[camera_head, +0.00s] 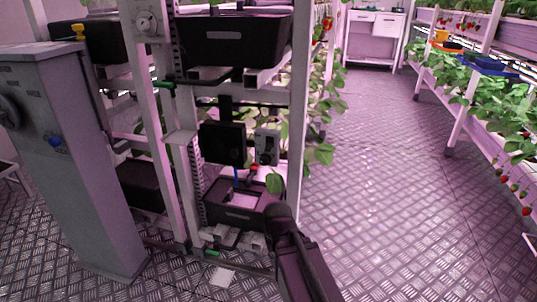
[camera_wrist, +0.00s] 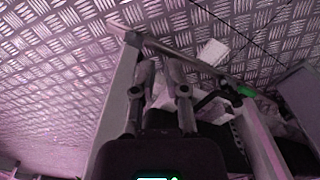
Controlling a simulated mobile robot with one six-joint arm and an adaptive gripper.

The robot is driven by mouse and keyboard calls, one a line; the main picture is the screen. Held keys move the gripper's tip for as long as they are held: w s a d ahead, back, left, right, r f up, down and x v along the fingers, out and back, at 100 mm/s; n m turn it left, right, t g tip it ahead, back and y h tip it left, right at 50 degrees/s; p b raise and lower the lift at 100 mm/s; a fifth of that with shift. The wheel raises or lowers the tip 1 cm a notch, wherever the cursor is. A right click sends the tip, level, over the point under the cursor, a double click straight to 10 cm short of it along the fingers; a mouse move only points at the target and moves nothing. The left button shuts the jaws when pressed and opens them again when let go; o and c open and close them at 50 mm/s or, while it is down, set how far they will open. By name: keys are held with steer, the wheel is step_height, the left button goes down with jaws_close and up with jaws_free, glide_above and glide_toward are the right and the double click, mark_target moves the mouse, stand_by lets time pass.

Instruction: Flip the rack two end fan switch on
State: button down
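A small grey switch box (camera_head: 267,147) with dark controls on its face is mounted on the end of the near rack (camera_head: 300,110), right of a black square panel (camera_head: 222,143). The controls are too small to tell whether they are on or off. My dark arm reaches up from the bottom of the head view, its end below the switch box and close to the rack's right post. In the wrist view my gripper (camera_wrist: 161,65) has two fingers with a narrow gap between them and nothing clearly held. The switch box cannot be made out there.
A black bin (camera_head: 236,215) stands low on the rack beneath the panel. A grey pedestal (camera_head: 75,170) stands at the left. Plants hang behind the rack's right post. The patterned metal aisle floor (camera_head: 390,200) is clear, with a plant rack (camera_head: 470,85) along the right.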

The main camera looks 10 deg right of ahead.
step_height(320, 180, up, 19)
steer(key=p, duration=1.9)
steer(key=shift+r, duration=0.15)
steer(key=shift+a, duration=0.1)
